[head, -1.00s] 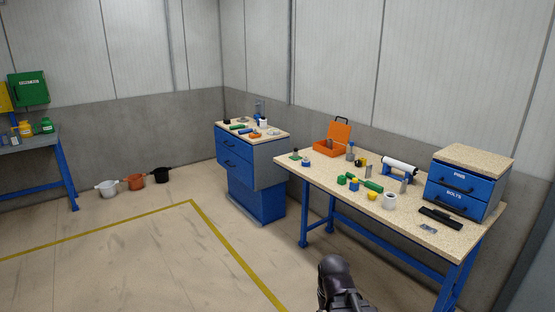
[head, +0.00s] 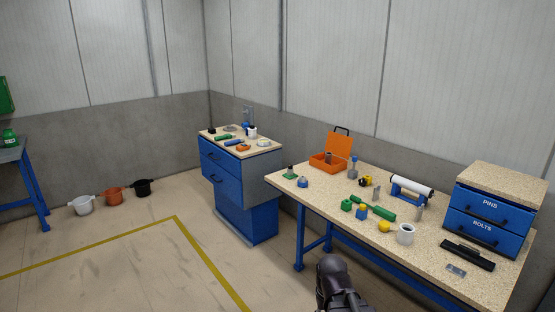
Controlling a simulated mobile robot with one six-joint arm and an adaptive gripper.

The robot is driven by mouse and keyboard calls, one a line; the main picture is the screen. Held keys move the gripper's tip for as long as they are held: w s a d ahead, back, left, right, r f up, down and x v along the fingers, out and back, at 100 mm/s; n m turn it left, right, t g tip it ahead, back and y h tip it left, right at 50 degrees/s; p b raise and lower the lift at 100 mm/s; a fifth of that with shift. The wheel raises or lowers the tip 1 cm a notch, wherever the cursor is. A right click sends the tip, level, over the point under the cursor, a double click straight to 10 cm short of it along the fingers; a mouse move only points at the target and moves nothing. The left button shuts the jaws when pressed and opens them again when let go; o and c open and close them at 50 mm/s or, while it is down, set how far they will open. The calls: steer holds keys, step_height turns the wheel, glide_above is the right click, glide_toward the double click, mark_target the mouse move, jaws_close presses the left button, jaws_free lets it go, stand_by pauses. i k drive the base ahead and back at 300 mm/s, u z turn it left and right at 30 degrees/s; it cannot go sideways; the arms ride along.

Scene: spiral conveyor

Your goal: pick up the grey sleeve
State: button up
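I cannot tell for certain which thing is the grey sleeve. A pale, hollow, upright cylinder (head: 405,234) stands near the front edge of the right workbench. A narrower grey upright piece (head: 420,211) stands just behind it, and a small dark grey cylinder (head: 328,157) is in the open orange case (head: 319,166). A dark part of my own arm shows at the bottom centre, in front of the bench. My gripper's fingers are not in view.
The bench (head: 459,236) also holds green, blue and yellow pieces, a white roller (head: 412,187), a black bar (head: 467,255) and a blue drawer unit (head: 489,220). A blue cabinet (head: 221,173) with small parts on top stands left. Open floor lies at left.

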mark_target(328, 160)
steer(key=z, duration=0.15)
steer(key=i, duration=1.2)
steer(key=z, duration=0.1)
steer(key=k, duration=0.65)
steer(key=u, duration=0.4)
steer(key=i, duration=1.7)
steer(key=z, duration=0.4)
steer(key=i, duration=0.55)
steer(key=z, duration=0.35)
